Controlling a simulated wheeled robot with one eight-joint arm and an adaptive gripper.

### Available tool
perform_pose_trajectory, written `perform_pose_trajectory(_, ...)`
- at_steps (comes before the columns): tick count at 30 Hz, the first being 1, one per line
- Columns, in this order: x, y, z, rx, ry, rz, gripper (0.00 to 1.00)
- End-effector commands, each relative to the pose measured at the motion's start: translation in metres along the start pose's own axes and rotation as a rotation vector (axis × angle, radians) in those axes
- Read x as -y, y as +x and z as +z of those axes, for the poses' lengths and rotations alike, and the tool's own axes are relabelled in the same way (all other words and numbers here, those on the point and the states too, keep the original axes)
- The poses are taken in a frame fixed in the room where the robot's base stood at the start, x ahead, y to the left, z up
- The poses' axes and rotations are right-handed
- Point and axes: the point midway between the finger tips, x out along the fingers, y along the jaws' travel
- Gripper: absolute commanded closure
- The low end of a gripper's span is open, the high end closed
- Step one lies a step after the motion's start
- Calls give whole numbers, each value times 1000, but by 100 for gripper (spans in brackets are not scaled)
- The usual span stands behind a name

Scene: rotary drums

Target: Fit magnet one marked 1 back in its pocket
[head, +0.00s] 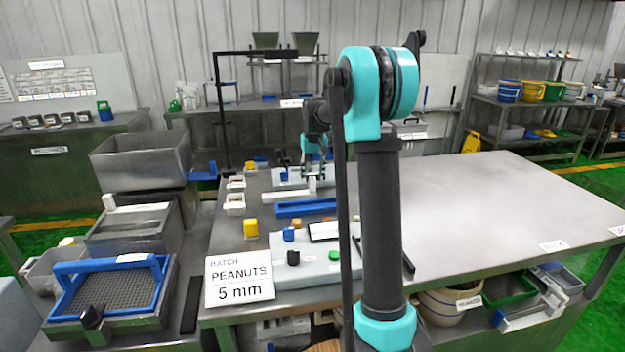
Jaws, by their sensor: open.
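My gripper (314,179) points down above the far left part of the steel table (475,195). It is open, small in the picture and partly hidden by my own arm. A white bar-shaped piece (288,195) lies just below and left of it; I cannot tell whether they touch. A pale grey block (289,180) stands behind the bar. No mark "1" can be read, so I cannot tell which piece is magnet one, nor make out its pocket.
A blue tray (305,208) lies nearer than the bar. A grey control box (315,268) with coloured knobs and a "PEANUTS 5 mm" sign (240,278) stand at the front. A yellow piece (250,228) and white cups (235,204) are left. The table's right side is clear.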

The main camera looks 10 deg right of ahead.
Motion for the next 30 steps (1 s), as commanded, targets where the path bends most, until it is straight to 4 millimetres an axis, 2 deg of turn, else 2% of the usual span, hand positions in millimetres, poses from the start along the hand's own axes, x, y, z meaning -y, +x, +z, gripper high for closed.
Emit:
perform_pose_trajectory(6,0,-46,0,0,0,0,58)
perform_pose_trajectory(12,0,-82,0,0,0,0,58)
perform_pose_trajectory(16,0,-96,0,0,0,0,58)
perform_pose_trajectory(20,3,-101,0,5,-31,6,59)
perform_pose_trajectory(23,16,-100,-1,26,-159,30,59)
perform_pose_trajectory(26,39,-96,-2,71,-401,74,59)
perform_pose_trajectory(30,78,-92,-1,168,-827,142,59)
